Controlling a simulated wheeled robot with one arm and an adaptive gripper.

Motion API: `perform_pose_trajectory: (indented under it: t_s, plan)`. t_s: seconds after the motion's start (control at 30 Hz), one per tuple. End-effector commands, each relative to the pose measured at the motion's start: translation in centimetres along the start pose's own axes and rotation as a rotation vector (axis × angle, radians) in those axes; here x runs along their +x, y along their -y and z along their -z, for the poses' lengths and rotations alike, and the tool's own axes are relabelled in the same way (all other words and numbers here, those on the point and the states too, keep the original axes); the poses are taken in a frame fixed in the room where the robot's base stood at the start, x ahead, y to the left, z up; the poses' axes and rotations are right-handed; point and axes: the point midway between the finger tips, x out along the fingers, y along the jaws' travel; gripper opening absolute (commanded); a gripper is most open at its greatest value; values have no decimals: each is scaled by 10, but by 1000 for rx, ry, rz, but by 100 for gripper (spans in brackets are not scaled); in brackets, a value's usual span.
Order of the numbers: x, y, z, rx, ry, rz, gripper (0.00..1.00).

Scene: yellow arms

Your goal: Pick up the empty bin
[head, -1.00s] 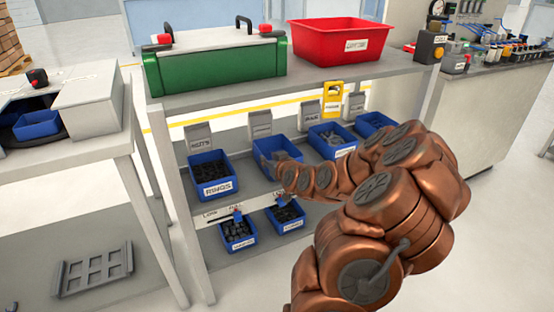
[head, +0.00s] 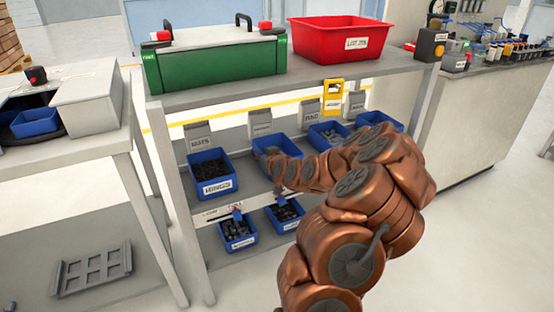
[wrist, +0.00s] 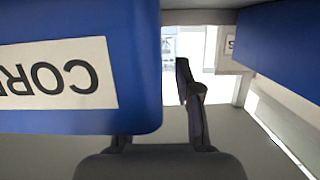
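A blue bin (head: 262,140) stands on the middle shelf, second from the left, and my gripper (head: 278,163) covers part of it. I see no parts in its visible portion, but most of its inside is hidden. In the wrist view a blue bin (wrist: 145,70) with an upside-down label starting "COR" fills the left side, very close. My gripper (wrist: 158,118) is open there. One finger stands in the gap right of this bin, apart from its edge. The other finger is mostly hidden behind the bin.
The rings bin (head: 211,170) stands left and a bin of grey parts (head: 325,133) stands right. Two filled bins (head: 237,232) are on the lower shelf. The shelf above carries a green case (head: 215,70) and a red tub (head: 335,42). Another blue surface (wrist: 290,45) is close at right.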

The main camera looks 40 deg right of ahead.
Motion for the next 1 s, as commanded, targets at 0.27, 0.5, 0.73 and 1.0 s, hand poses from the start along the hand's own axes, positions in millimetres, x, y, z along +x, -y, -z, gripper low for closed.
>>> perform_pose_trajectory:
  t_s: [0.27,0.5,0.73,1.0]
  plan:
    - [0,0,0,0,0,0,23]
    - [0,0,0,0,0,0,0]
    - [0,0,0,0,1,0,0]
    - [0,0,0,0,1,0,0]
